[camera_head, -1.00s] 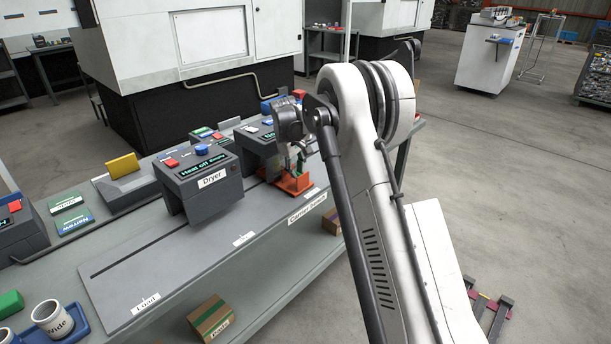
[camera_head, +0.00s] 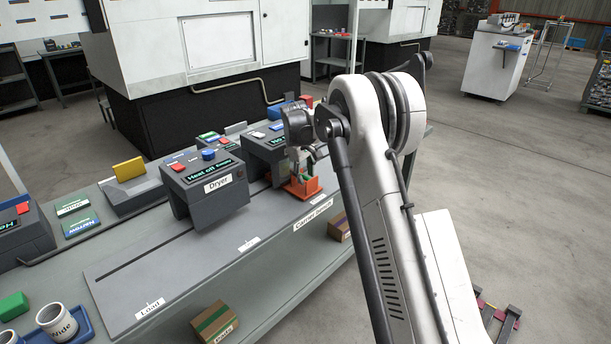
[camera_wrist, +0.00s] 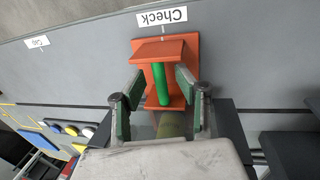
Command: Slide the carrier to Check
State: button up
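The orange carrier (camera_head: 303,187) sits on the grey slotted bench track, in front of the second dark machine. In the wrist view the carrier (camera_wrist: 183,50) has a green upright post (camera_wrist: 161,84). The white Check label (camera_wrist: 162,17) is just beyond the carrier, with its tick close to the carrier's middle. My gripper (camera_wrist: 160,80) has its fingers on both sides of the green post, with gaps visible, so it looks open around it. In the head view my gripper (camera_head: 303,160) is over the carrier and partly hidden by my wrist.
The Dryer box (camera_head: 205,185) stands over the track left of the carrier. The Load label (camera_head: 150,308) marks the track's near end. Another label (camera_wrist: 37,42) lies left of Check in the wrist view. A tray with cups (camera_head: 75,325) is at the bottom left.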

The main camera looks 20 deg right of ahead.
notch_tip(320, 180, up, 12)
jog(key=s+a, duration=0.1)
jog(key=a, duration=0.1)
dwell(0.4)
jog(key=s+a+r+m+t, duration=0.1)
jog(key=s+r, duration=0.3)
jog(key=s, duration=0.4)
jog(key=s+a+r+m+t+y, duration=0.15)
jog(key=s+r, duration=0.25)
jog(key=s, duration=0.5)
jog(key=s+a+r+t+h, duration=0.1)
jog(key=s+a+r, duration=0.1)
jog(key=s+r, duration=0.45)
jog(key=s+a+f+m+t, duration=0.1)
jog(key=s+f, duration=0.4)
jog(key=s, duration=0.8)
jog(key=s+a+f+m+t+y, duration=0.1)
jog(key=s+f, duration=0.5)
jog(key=s, duration=0.6)
jog(key=shift+s+a+m+t, duration=0.35)
jog(key=shift+a+m, duration=0.05)
jog(key=shift+m, duration=0.15)
